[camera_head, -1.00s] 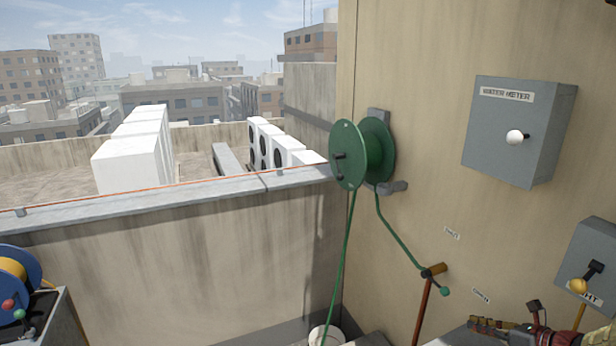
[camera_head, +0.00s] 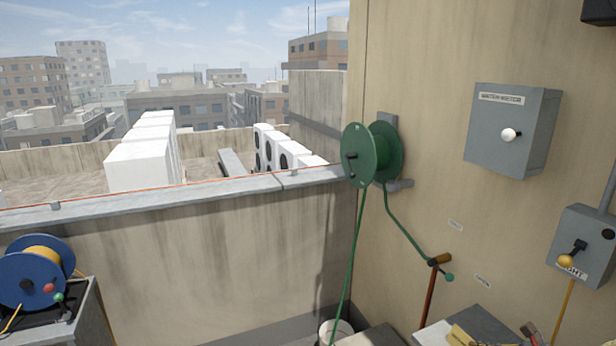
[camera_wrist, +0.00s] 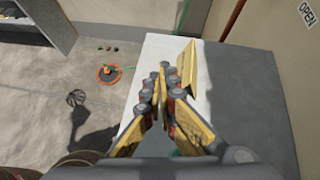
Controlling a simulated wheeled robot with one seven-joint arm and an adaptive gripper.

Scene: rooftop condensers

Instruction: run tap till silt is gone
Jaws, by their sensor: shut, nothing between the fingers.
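The tap (camera_head: 438,262) is on a red-brown standpipe at the wall, with an orange-brown handle and a green knob. A green hose runs from it up to the green reel (camera_head: 368,155) and hangs down to a white bucket (camera_head: 336,331) at the bottom edge. The bucket's inside and any water or silt are hidden.
A yellow wedge-like piece (camera_wrist: 188,62) lies on the bench near my fingertips. An orange-ringed round item (camera_wrist: 108,74) is on the floor, left. A blue reel (camera_head: 20,280) stands left.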

